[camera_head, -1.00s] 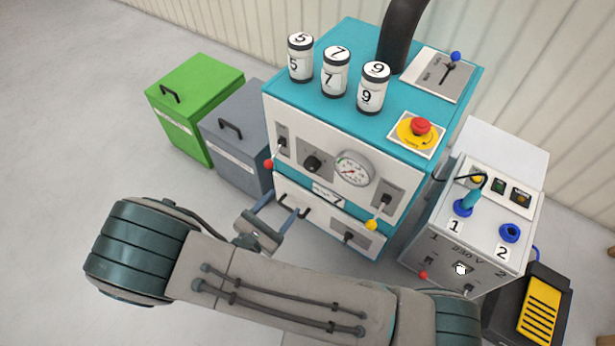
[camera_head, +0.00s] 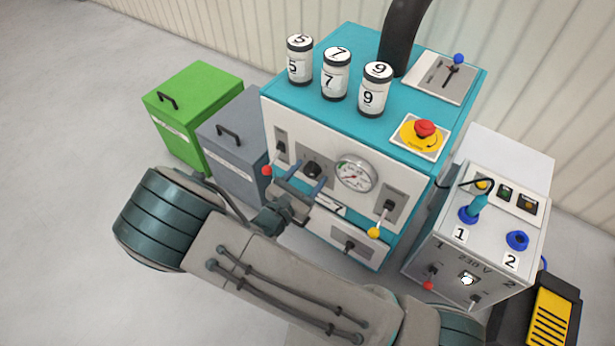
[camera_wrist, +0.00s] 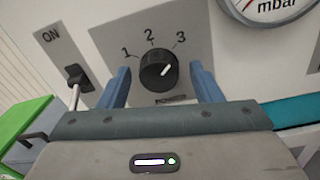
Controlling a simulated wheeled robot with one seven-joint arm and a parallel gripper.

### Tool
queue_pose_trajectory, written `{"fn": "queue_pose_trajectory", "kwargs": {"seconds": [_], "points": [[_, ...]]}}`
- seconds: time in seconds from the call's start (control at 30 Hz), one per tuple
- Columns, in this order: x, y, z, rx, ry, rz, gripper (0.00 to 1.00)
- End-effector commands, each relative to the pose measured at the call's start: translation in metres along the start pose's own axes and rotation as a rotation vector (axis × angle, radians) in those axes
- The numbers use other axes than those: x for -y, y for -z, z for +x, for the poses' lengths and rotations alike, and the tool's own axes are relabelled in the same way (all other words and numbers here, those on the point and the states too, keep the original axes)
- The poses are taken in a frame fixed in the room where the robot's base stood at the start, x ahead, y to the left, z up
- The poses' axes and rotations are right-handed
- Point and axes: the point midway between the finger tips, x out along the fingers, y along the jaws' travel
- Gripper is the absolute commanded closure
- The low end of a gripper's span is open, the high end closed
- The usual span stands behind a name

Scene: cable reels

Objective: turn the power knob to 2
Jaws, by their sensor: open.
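The power knob (camera_wrist: 158,70) is a round black dial on a grey plate marked 1, 2 and 3 on the machine's white front panel. Its white pointer line aims up and right, toward the 3. In the head view the knob (camera_head: 312,170) shows just beyond my fingers. My gripper (camera_wrist: 160,84) is open, with one blue finger to the left of the knob and one to the right. Gaps show on both sides, so the fingers do not appear to touch it. My gripper also shows in the head view (camera_head: 299,174), in front of the panel.
An ON lever switch (camera_wrist: 76,82) is left of the knob. A pressure gauge (camera_head: 355,175) is to its right. Below are a drawer and another dark knob (camera_head: 350,246). Green (camera_head: 193,115) and grey (camera_head: 236,140) bins stand left. A socket box (camera_head: 470,250) stands right.

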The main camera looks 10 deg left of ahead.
Motion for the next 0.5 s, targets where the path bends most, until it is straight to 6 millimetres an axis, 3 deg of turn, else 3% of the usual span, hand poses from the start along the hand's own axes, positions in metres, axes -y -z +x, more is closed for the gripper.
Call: {"fn": "queue_pose_trajectory", "kwargs": {"seconds": [0.27,0.43,0.5], "points": [[0.0000,-0.0004,0.0016,0.000,0.000,0.000,0.41],[0.0000,-0.0004,0.0015,0.000,0.000,0.000,0.86],[0.0001,-0.0003,0.0015,0.000,0.000,0.000,0.86]]}}
